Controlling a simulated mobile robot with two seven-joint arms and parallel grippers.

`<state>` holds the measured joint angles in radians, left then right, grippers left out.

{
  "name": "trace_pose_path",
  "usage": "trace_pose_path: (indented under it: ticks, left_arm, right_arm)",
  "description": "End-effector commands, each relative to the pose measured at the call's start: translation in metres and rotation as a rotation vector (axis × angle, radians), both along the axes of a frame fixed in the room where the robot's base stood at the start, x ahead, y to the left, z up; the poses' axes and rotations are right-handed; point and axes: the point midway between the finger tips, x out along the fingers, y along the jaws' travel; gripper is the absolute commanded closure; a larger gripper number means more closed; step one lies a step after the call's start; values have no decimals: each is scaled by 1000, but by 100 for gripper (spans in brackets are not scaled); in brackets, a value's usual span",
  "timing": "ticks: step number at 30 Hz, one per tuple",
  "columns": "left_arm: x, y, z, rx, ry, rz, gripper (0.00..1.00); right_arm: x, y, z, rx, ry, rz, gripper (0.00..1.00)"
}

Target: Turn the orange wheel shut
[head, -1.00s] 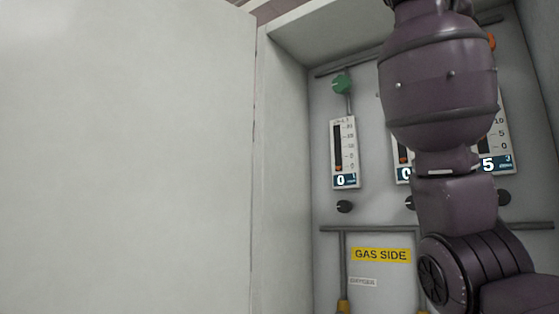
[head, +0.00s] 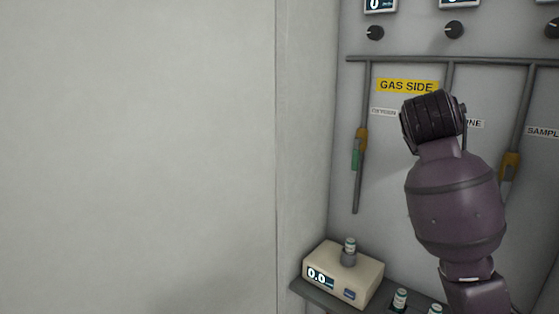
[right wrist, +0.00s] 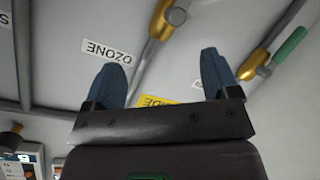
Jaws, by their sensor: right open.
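No orange wheel can be made out in the head view or the right wrist view. My right gripper (right wrist: 160,62) shows in the right wrist view with its two blue fingers apart and nothing between them. The fingers are in front of the grey gas panel (right wrist: 65,30), near the OZONE label (right wrist: 107,51) and the brass pipe fittings. In the head view my right arm covers part of the panel, and its gripper cannot be made out there. My left gripper is not in view.
Pipes carry brass valves (head: 510,166), one with a green lever (head: 355,158). A yellow GAS SIDE label (head: 407,86) is above them. A beige meter (head: 343,270) reading 0.0 stands on a shelf (head: 310,292) with small vials (head: 400,298). A pale wall fills the left.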

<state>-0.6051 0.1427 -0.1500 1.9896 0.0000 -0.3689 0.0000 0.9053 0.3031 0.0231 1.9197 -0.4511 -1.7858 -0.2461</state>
Motion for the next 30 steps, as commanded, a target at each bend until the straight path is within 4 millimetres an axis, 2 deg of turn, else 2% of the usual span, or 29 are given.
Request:
trace_pose_path:
  ticks: [1,3,8,15,20,24,30]
  left_arm:
    - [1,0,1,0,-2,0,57]
    - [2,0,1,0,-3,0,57]
    - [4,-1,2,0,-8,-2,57]
    - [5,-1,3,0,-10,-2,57]
    - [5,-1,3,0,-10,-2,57]
    - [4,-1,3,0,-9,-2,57]
    - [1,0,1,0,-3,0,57]
  right_arm:
    - [-3,-1,-27,8,30,10,19]
    - [-8,-2,-60,20,66,25,19]
    - [-26,-4,-131,57,142,55,19]
    - [-72,-5,-231,132,258,93,19]
    - [-112,-4,-288,193,333,110,19]
    - [-153,-2,-333,254,396,118,19]
    - [-217,4,-384,348,480,120,19]
